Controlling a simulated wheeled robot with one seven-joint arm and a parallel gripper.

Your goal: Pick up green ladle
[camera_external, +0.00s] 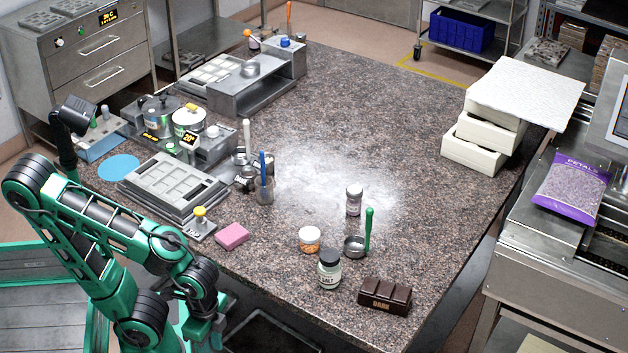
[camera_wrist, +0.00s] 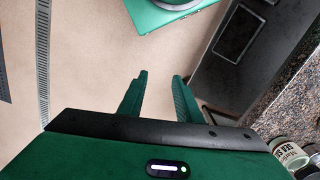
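The green ladle (camera_external: 369,229) stands on the granite table near its front right part, with its green handle pointing up and its metal bowl resting on the top. My gripper (camera_wrist: 160,76) shows in the wrist view with its two green fingers apart and nothing between them. It points at the floor beside the table, well to the left of the ladle. In the external view my arm is at the lower left, off the table's front edge, and the fingers cannot be made out clearly. The ladle is not seen in the wrist view.
Around the ladle stand a salt jar (camera_external: 329,270), a jar of orange bits (camera_external: 309,240), a purple-labelled jar (camera_external: 354,201) and a dark chocolate block (camera_external: 385,296). A pink block (camera_external: 232,236) and a grey mould (camera_external: 175,186) lie nearer my arm. The table's right middle is clear.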

